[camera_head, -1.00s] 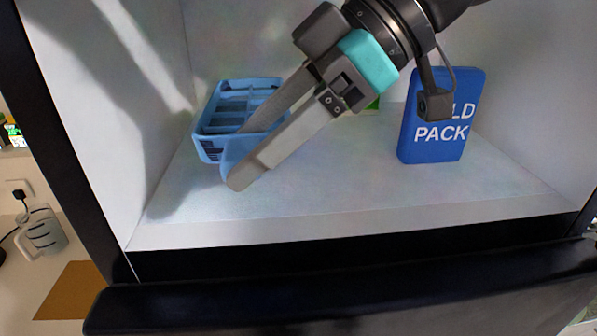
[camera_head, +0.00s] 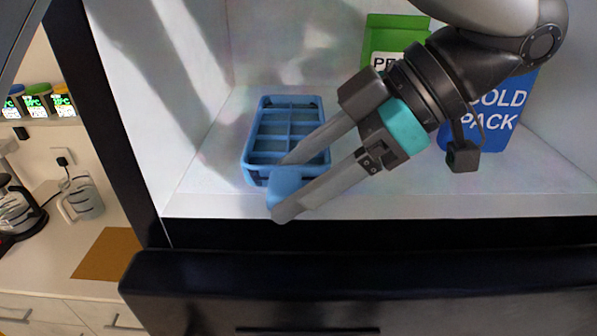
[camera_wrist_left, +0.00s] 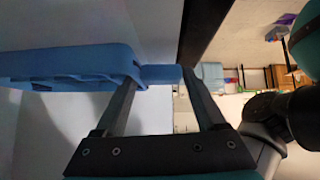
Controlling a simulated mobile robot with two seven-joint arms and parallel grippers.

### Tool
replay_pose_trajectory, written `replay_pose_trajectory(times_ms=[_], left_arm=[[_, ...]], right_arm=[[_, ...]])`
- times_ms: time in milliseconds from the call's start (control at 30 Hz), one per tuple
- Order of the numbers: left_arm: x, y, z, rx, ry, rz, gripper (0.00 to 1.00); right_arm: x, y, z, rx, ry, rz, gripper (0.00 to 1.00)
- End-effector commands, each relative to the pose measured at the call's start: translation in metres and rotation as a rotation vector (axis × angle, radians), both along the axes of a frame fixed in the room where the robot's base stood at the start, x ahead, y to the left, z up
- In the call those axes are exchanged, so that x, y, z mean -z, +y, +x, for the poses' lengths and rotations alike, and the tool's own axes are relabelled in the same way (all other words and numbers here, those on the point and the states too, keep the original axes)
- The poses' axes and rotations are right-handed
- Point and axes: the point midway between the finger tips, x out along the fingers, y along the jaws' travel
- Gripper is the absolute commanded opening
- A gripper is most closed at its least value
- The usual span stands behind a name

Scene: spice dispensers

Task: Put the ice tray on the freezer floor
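The blue ice tray (camera_head: 262,130), with several compartments, is inside the white freezer compartment, left of its middle. It looks roughly level at the freezer floor (camera_head: 400,190), but I cannot tell whether it rests fully on it. My left gripper (camera_head: 284,188) reaches in from the upper right, with its fingers on either side of the tray's front tab. In the left wrist view the tray (camera_wrist_left: 75,66) lies at the left, and its tab sits between the fingertips (camera_wrist_left: 160,76). My right gripper is not in view.
A blue cold pack (camera_head: 497,112) stands at the right, behind my arm, with a green package (camera_head: 392,38) at the back. A dark front edge (camera_head: 380,233) borders the freezer floor. Free floor lies right of the tray.

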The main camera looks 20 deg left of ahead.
Motion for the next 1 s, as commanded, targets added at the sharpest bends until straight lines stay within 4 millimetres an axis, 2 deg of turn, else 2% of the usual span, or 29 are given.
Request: replay_pose_trajectory(times_ms=[33, 200, 567, 900, 1000], left_arm=[[0.0, 0.0, 0.0, 0.0, 0.0, 0.0, 0.79], [-0.001, 0.0, 0.0, 0.0, 0.0, 0.0, 0.97], [-0.006, 0.0, 0.0, 0.0, 0.0, 0.0, 0.97], [-0.036, -0.035, 0.008, -0.001, -0.001, -0.002, 0.97], [-0.05, -0.047, 0.01, 0.0, -0.002, 0.002, 0.97]], right_arm=[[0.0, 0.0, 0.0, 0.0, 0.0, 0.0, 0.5], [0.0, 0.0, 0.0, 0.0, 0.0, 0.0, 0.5], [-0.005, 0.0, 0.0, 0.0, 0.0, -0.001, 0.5], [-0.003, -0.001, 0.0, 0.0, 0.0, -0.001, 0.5], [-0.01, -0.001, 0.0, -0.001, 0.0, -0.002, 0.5]])
